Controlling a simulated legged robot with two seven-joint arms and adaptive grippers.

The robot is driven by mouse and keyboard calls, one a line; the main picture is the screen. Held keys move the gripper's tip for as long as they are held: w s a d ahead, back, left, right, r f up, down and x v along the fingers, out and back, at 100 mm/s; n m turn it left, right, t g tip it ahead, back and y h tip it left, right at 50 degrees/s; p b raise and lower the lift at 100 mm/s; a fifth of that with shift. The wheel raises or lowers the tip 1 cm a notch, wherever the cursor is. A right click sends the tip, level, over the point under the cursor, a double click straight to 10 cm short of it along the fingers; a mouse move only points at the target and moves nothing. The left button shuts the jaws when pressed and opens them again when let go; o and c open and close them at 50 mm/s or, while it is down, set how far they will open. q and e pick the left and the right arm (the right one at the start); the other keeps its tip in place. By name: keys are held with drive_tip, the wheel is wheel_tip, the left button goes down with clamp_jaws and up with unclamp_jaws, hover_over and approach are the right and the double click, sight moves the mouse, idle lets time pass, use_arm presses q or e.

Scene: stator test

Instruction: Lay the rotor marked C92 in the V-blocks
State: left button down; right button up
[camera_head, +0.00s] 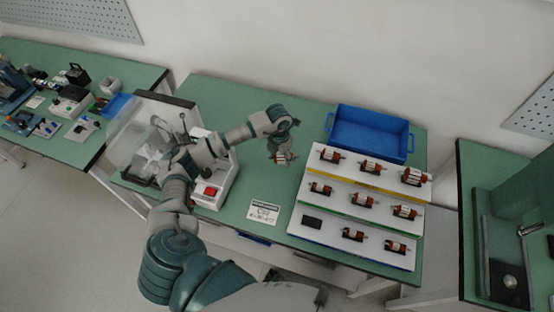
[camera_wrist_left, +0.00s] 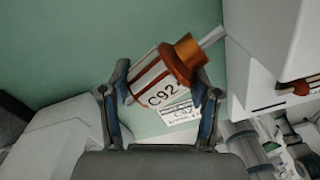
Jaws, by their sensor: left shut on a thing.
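My left gripper (camera_head: 281,153) is shut on a small rotor and holds it above the green bench, left of the stepped rack. In the left wrist view the rotor (camera_wrist_left: 162,80) shows a white body with brown bands, a copper-coloured collar, a steel shaft end and the mark C92. It lies tilted between the two fingertips (camera_wrist_left: 163,90). A white card (camera_head: 264,212) lies on the bench; it shows behind the rotor in the wrist view (camera_wrist_left: 180,112), with its print partly hidden. I cannot make out the V-blocks clearly. My right gripper is not in view.
A white stepped rack (camera_head: 345,249) holds several rotors, with one dark empty place (camera_head: 312,222) at its front left. A blue bin (camera_head: 368,133) stands behind it. A clear-covered machine (camera_head: 127,140) and a white unit with a red panel (camera_head: 207,190) stand left, partly behind my arm.

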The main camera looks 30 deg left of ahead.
sight(278, 169)
use_arm(q)
wheel_tip(278, 169, down, 2)
drive_tip(key=shift+f, duration=0.1)
drive_tip(key=f, duration=0.1)
drive_tip(key=a+f, duration=0.1)
drive_tip(key=f, duration=0.2)
drive_tip(key=shift+a+f, duration=0.15)
drive_tip(key=shift+a, duration=0.25)
drive_tip(key=shift+f, duration=0.15)
drive_tip(key=shift+d, duration=0.7)
drive_tip(key=shift+c, duration=2)
unclamp_jaws()
drive_tip(key=shift+o, duration=0.8)
drive_tip(key=shift+a, duration=0.55)
drive_tip(key=shift+d+r, duration=0.2)
drive_tip(key=shift+r, duration=0.05)
wheel_tip(278, 169, up, 5)
drive_tip(key=shift+w, duration=0.1)
drive_tip(key=r, duration=0.6)
drive_tip(key=shift+a, duration=0.35)
drive_tip(key=shift+a+r, duration=0.1)
drive_tip(key=shift+r, duration=0.2)
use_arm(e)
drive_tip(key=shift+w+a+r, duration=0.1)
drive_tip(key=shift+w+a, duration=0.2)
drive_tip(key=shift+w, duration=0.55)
